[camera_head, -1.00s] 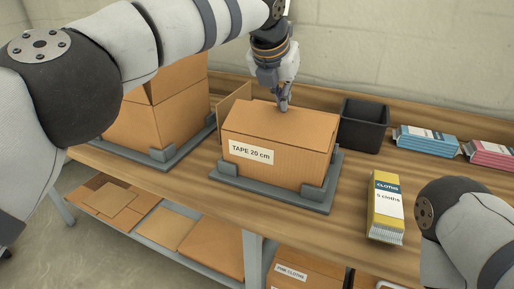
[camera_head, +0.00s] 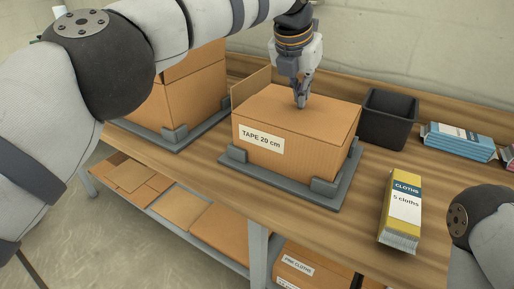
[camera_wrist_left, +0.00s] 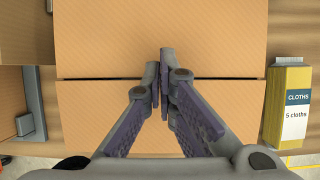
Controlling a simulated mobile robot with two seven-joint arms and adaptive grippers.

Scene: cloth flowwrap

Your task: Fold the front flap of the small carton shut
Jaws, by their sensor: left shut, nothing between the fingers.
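The small carton (camera_head: 290,150), labelled TAPE 20 cm, sits in a grey holder (camera_head: 285,186) on the bench. Its front flap (camera_wrist_left: 95,120) lies flat across the front half of the top in the left wrist view. A dark seam divides it from the back flap (camera_wrist_left: 110,35), also flat. A side flap (camera_head: 250,86) stands up at the carton's left end. My left gripper (camera_head: 301,104) is shut and empty, pointing down over the top; its fingertips (camera_wrist_left: 162,85) show near the seam. I cannot tell whether they touch the cardboard. My right gripper is out of view.
A larger carton (camera_head: 195,95) stands left in its own holder. A black bin (camera_head: 388,120) is behind right, a yellow cloth pack (camera_head: 400,210) is front right, and a blue pack (camera_head: 460,142) is farther right. Flat cardboard (camera_head: 180,205) lies on the shelf below.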

